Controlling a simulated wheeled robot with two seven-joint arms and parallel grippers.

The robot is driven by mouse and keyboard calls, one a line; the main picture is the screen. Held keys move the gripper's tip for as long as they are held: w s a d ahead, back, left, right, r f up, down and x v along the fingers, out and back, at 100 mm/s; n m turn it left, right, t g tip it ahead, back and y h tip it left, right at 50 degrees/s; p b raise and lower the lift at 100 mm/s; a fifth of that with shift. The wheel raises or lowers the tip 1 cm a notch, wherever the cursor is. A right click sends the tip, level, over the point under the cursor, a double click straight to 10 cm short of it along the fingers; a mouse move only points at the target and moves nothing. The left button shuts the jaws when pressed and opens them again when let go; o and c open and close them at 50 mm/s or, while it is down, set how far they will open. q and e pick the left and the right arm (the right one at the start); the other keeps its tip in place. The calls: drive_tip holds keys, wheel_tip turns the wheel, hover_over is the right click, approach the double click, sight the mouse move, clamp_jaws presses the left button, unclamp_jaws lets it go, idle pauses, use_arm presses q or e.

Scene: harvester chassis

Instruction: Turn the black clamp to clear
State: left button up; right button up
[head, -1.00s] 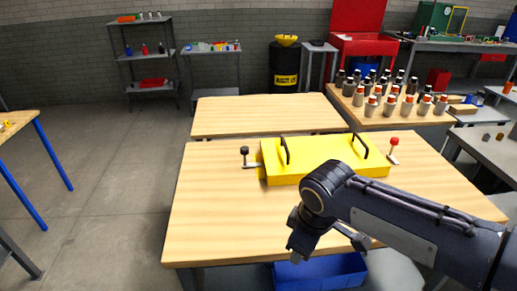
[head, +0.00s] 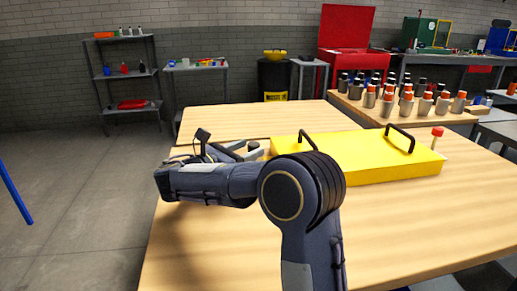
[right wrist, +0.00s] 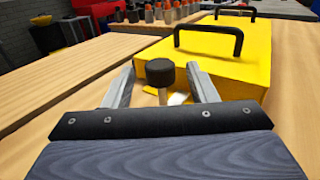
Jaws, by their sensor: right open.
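The black clamp (right wrist: 160,72) has a round black knob on a pale stem beside the near end of the yellow chassis (right wrist: 228,62). In the head view my arm and gripper hide most or all of the clamp. My right gripper (right wrist: 162,86) is open, with one finger on each side of the clamp; I cannot tell whether either touches it. In the head view the right gripper (head: 245,150) is at the left end of the yellow chassis (head: 365,158), low over the table. My left gripper is out of view.
The chassis lies on a wooden table (head: 215,240) and has two black handles on top. A red-knobbed clamp (head: 437,133) stands at its right end. Several grey bottles with red or black caps (head: 405,105) stand on a table behind.

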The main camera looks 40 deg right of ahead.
sight(259, 144)
drive_tip(key=d, duration=0.4)
drive_tip(key=shift+w+d+b, duration=0.2)
drive_tip(key=shift+d+b, duration=0.2)
drive_tip(key=shift+c, duration=0.2)
drive_tip(key=c, duration=0.9)
